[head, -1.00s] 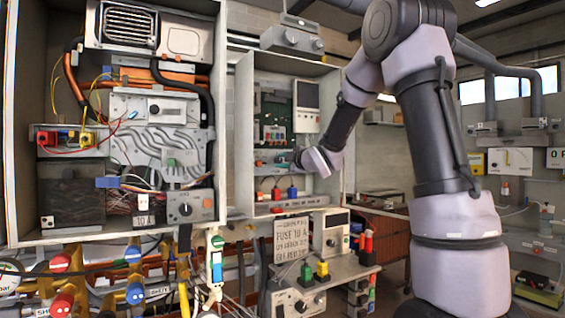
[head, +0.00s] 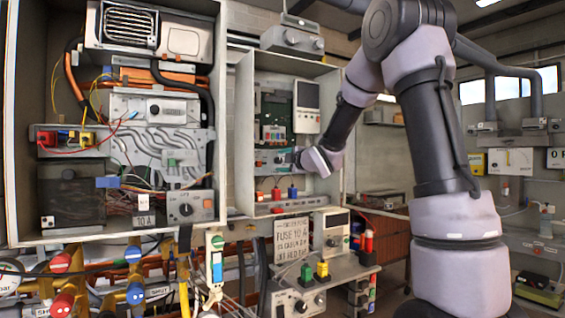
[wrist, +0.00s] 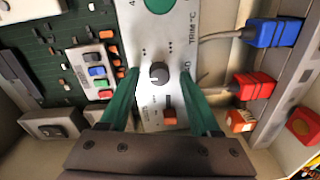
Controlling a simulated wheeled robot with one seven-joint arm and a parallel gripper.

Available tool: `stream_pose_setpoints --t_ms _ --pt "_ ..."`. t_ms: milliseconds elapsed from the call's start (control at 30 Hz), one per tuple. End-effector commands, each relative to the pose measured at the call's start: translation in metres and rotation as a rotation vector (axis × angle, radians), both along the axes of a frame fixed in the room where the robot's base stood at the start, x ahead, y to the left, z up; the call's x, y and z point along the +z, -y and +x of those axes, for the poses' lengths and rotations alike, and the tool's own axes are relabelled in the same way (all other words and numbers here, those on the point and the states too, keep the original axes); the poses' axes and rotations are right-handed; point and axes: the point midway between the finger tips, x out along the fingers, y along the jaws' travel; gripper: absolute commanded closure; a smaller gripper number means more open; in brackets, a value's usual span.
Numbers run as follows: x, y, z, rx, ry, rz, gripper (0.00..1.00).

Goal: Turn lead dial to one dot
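The dial (wrist: 158,73) is a small dark round knob on a light grey panel (wrist: 150,22) in the wrist view. A small pale mark shows on its lower left side. Small dot marks sit above it; their exact number is hard to read. In the head view, my gripper (head: 295,158) reaches into the middle cabinet in front of the panel (head: 268,163); the dial is too small to make out there.
An orange switch (wrist: 169,115) sits just below the dial, between the fingers. A blue connector (wrist: 272,33) and a red connector (wrist: 252,86) stand to the right. A green circuit board (wrist: 50,50) with coloured buttons lies left. Cabinet walls (head: 243,130) enclose this area.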

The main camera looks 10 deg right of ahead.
Motion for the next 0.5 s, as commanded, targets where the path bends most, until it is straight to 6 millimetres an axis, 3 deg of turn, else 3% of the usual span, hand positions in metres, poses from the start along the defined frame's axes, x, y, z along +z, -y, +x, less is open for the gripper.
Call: stream_pose_setpoints --t_ms 267,500 --pt "0.001 0.002 -0.003 -0.001 0.001 0.000 0.37" --pt "0.003 0.015 -0.038 -0.004 0.002 0.002 0.37"
